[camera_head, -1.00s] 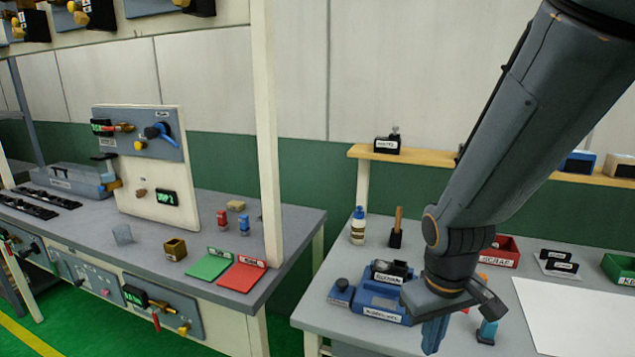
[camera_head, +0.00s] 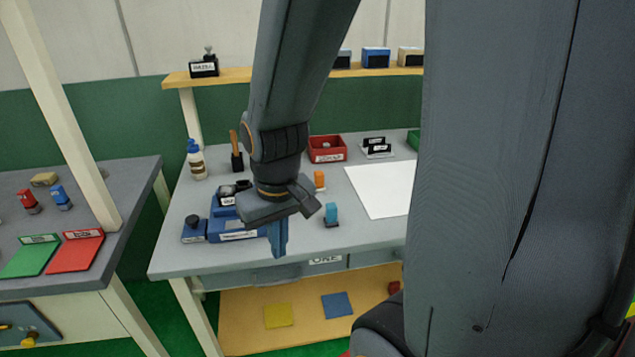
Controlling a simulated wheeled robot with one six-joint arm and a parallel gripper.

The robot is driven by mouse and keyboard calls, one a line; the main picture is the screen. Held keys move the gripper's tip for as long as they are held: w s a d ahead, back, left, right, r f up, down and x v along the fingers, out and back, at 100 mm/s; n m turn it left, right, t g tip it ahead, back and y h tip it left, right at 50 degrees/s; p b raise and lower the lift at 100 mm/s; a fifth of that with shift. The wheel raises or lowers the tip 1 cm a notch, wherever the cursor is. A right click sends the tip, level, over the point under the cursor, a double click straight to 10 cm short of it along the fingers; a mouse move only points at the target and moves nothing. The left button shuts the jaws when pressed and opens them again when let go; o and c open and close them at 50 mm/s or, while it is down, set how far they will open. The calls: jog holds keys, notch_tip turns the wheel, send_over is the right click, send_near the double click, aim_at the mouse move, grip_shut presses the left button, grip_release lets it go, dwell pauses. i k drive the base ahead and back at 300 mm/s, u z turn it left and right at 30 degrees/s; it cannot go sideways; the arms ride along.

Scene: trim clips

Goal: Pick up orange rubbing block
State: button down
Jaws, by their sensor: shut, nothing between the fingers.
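An orange block (camera_head: 320,179), most likely the orange rubbing block, stands on the grey workbench (camera_head: 362,245). It is small in the picture, behind a blue block with a dark base (camera_head: 331,215). My gripper (camera_head: 279,245) points down over the front edge of the bench, to the left of and nearer than both blocks. Its fingers are shut and hold nothing. The gripper and wrist hide part of the blue machine (camera_head: 238,230) on the bench's left side.
A white sheet (camera_head: 382,187) lies to the right of the blocks, and a red bin (camera_head: 327,149) stands behind them. A glue bottle (camera_head: 196,160) stands at the back left. A wooden shelf (camera_head: 290,76) runs above the bench. My arm hides the bench's right part.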

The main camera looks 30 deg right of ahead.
aim_at(319, 177)
jog(key=z, duration=1.15)
jog(key=i, duration=0.15)
jog(key=u, duration=0.45)
jog(key=k, duration=0.6)
jog(key=u, duration=0.15)
jog(key=i, duration=0.65)
jog(key=z, duration=0.1)
